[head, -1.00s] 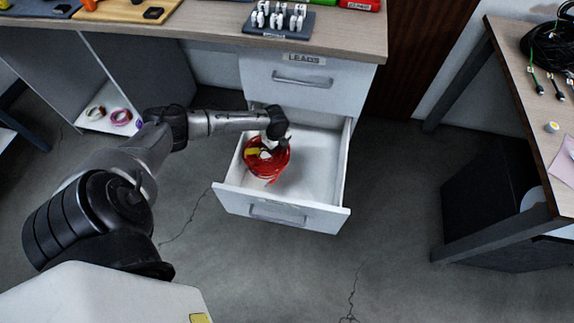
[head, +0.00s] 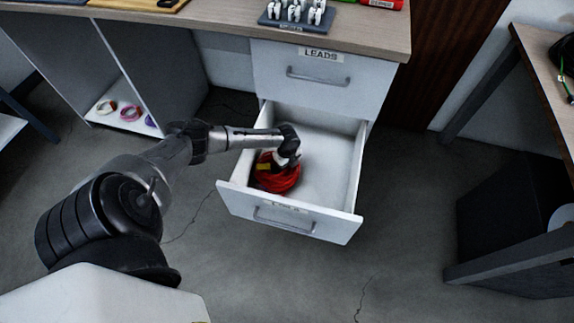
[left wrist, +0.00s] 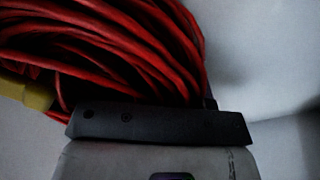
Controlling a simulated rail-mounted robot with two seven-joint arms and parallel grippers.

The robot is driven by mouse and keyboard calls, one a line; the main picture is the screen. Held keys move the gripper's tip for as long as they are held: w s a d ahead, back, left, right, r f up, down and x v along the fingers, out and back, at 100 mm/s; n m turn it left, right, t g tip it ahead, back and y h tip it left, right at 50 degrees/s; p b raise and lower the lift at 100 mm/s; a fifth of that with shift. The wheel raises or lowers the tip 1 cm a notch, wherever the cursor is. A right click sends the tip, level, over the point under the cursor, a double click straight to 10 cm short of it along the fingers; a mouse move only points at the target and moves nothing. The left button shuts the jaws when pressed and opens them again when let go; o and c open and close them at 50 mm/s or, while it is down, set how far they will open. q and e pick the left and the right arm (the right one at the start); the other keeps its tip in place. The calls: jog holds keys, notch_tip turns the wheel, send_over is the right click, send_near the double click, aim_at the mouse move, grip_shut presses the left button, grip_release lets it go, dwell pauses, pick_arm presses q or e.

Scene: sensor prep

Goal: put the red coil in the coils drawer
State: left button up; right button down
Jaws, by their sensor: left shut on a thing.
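The red coil (head: 277,180) is inside the open lower drawer (head: 331,189), near its left side. A yellow piece shows on the coil. My left gripper (head: 284,161) reaches down into the drawer and is shut on the coil. In the left wrist view the red coil (left wrist: 110,50) fills the upper left, right against the gripper (left wrist: 155,122). The fingertips are hidden. I cannot tell whether the coil touches the drawer floor. The label on the drawer front is too blurred to read. My right gripper is not in view.
The drawer above, labelled LEADS (head: 318,76), is closed. A worktop (head: 200,27) with a dark rack of white pieces (head: 297,14) lies above it. Colored rolls (head: 130,113) sit on a low shelf at left. A second table (head: 545,60) stands at right. The right of the open drawer is empty.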

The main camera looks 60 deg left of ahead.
pick_arm(q)
jog(key=shift+w+a, duration=0.1)
jog(key=shift+f, duration=0.1)
jog(key=o, duration=1.2)
notch_tip(320, 180, up, 11)
jog(key=p, duration=0.6)
jog(key=shift+r+p, duration=0.35)
jog(key=shift+r, duration=0.35)
